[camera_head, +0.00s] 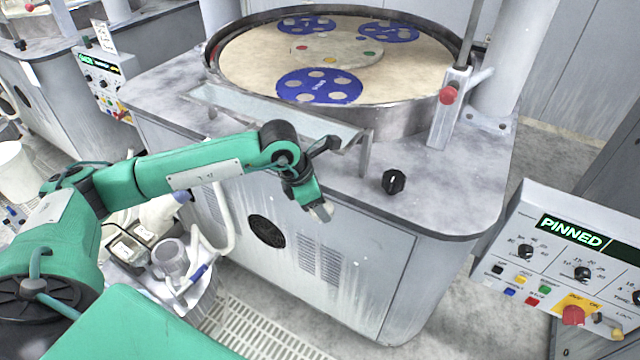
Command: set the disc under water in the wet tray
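My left gripper (320,212) hangs in front of the machine's cabinet, just below the front edge of its grey top. Its two pale fingertips are close together; I cannot tell whether they are open or shut, and no disc shows at them. A long, narrow, glassy tray (275,113) stands on legs along the front of the platen, above and left of the gripper. I cannot make out water in it. Blue carriers with pale round discs lie on the beige platen (250,75); one blue carrier (319,86) is nearest the tray. My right gripper is not in view.
A black knob (393,181) sticks up from the machine top, right of my gripper. A red-tipped post (447,97) stands at the platen's right. A control panel reading PINNED (570,232) is at right. A cart with bottles and a clear jug (170,258) stands below my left arm.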

